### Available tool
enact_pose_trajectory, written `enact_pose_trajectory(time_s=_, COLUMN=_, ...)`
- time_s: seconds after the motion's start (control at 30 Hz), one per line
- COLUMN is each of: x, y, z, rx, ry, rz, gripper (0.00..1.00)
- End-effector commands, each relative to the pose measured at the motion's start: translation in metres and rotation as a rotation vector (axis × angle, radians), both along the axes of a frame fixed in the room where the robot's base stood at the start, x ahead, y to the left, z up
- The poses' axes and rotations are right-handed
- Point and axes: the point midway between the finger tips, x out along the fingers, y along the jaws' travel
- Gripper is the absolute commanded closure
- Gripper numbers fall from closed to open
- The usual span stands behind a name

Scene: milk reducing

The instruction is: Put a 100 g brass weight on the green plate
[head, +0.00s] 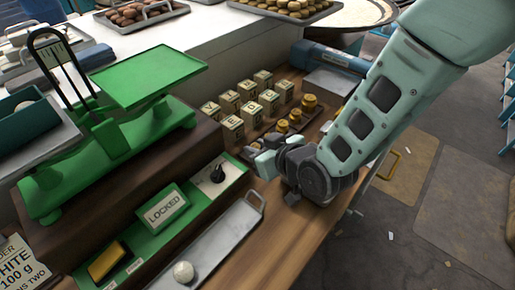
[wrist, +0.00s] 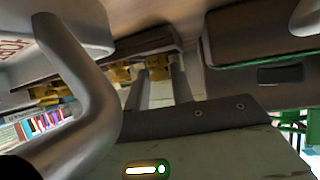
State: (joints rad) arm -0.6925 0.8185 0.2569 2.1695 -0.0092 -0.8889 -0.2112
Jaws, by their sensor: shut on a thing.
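The green plate (head: 150,75) is a flat square pan on top of a green balance scale (head: 65,175) at the left in the head view. Brass weights (head: 309,101) of several sizes stand in a row on the bench at centre right. My gripper (head: 262,158) is low over the bench, just in front of the small end of that row, well right of and below the plate. In the wrist view the two fingers (wrist: 160,78) are close together with a small brass weight (wrist: 156,73) between them. In the head view the held weight is hidden by the gripper.
Several cream lettered blocks (head: 232,129) stand between the scale and the weights. A green panel with a LOCKED sign (head: 163,208) and a dial (head: 217,173) lies in front. A metal tray (head: 225,240) holds a white ball (head: 183,272). The green plate is bare.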

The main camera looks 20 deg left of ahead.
Motion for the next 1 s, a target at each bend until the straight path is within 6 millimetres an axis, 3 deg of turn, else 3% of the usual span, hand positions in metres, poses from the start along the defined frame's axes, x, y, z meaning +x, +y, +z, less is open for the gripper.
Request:
enact_pose_trajectory(time_s=0.2, x=0.0, y=0.0, z=0.05, rx=0.003, ry=-0.003, rz=0.0, gripper=1.0)
enact_pose_trajectory(time_s=0.4, x=0.0, y=0.0, z=0.083, rx=0.002, ry=-0.002, rz=0.0, gripper=1.0)
enact_pose_trajectory(time_s=0.6, x=0.0, y=0.0, z=0.093, rx=0.0, ry=0.0, rz=0.0, gripper=1.0)
enact_pose_trajectory(time_s=1.0, x=0.0, y=0.0, z=0.093, rx=0.001, ry=-0.001, rz=0.0, gripper=1.0)
